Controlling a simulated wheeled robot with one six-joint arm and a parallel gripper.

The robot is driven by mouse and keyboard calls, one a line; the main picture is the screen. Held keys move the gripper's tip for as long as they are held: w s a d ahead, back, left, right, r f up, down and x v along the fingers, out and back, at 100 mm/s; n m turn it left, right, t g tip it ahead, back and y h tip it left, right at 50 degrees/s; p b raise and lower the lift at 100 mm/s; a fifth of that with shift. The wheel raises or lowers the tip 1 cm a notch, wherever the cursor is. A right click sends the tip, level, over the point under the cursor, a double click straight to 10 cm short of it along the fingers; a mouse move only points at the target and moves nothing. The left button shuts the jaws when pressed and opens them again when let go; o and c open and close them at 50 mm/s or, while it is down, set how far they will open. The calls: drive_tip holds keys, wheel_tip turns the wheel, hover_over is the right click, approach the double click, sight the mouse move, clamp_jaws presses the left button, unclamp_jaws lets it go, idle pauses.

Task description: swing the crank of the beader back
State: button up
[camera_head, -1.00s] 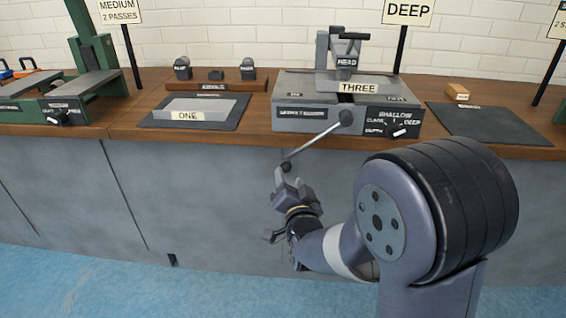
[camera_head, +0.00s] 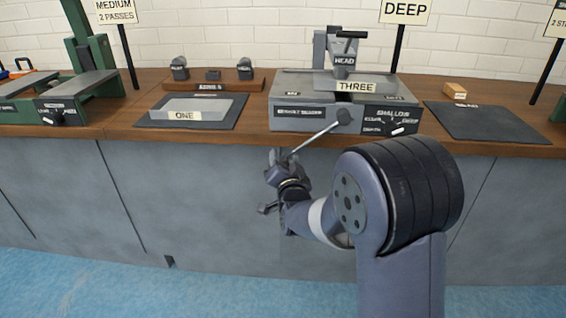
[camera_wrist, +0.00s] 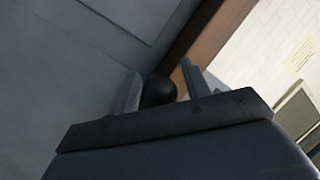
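The beader (camera_head: 300,118) is a grey machine labelled THREE on the bench, with an upright head (camera_head: 344,62). Its crank (camera_head: 318,136) is a thin metal rod running from a dark hub (camera_head: 343,116) on the front down and left, out past the bench edge. My gripper (camera_head: 277,158) is at the crank's lower end and hides the knob in the head view. In the wrist view the black crank knob (camera_wrist: 158,91) lies between my two fingers (camera_wrist: 160,88). A narrow gap shows on its right side, so the fingers look open around it.
A depth dial (camera_head: 397,130) is at the beader's right front. A dark mat (camera_head: 482,122) and wooden block (camera_head: 455,90) lie to the right. The grey bench front (camera_head: 150,200) is behind my gripper.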

clamp_jaws()
drive_tip(key=shift+d+f, duration=0.1)
drive_tip(key=shift+f, duration=0.05)
idle(0.4)
